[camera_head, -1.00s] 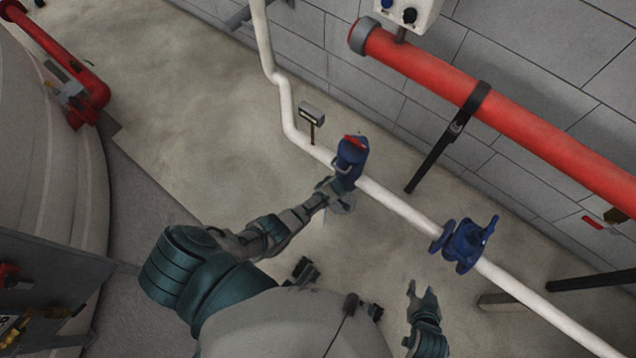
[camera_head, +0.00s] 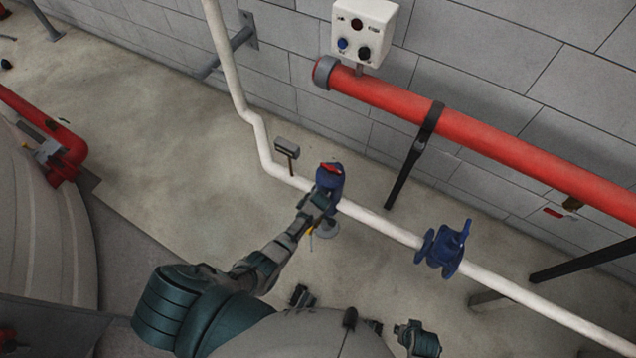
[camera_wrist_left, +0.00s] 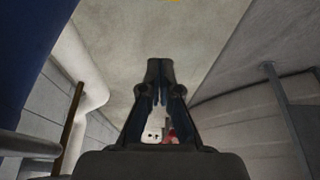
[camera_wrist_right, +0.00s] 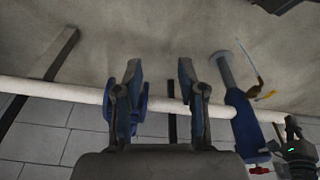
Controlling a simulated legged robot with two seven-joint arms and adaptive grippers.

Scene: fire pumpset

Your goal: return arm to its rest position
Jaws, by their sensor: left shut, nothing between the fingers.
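My left arm reaches up to the blue fitting with a red top (camera_head: 329,178) on the white pipe (camera_head: 385,225). In the head view my left gripper (camera_head: 318,205) overlaps this fitting; I cannot tell whether they touch. The left wrist view shows the left gripper (camera_wrist_left: 160,68) with its fingertips together and nothing between them. My right gripper (camera_head: 419,342) is low in the head view. In the right wrist view the right gripper (camera_wrist_right: 160,72) has its fingers apart and empty, with the white pipe and a blue flanged valve (camera_wrist_right: 138,108) behind them.
A blue flanged valve (camera_head: 445,247) sits on the white pipe to the right. A thick red pipe (camera_head: 480,130) and a white control box (camera_head: 363,30) are by the wall. Black supports (camera_head: 413,155) stand below the red pipe. Open floor (camera_head: 160,150) lies left of the pipe.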

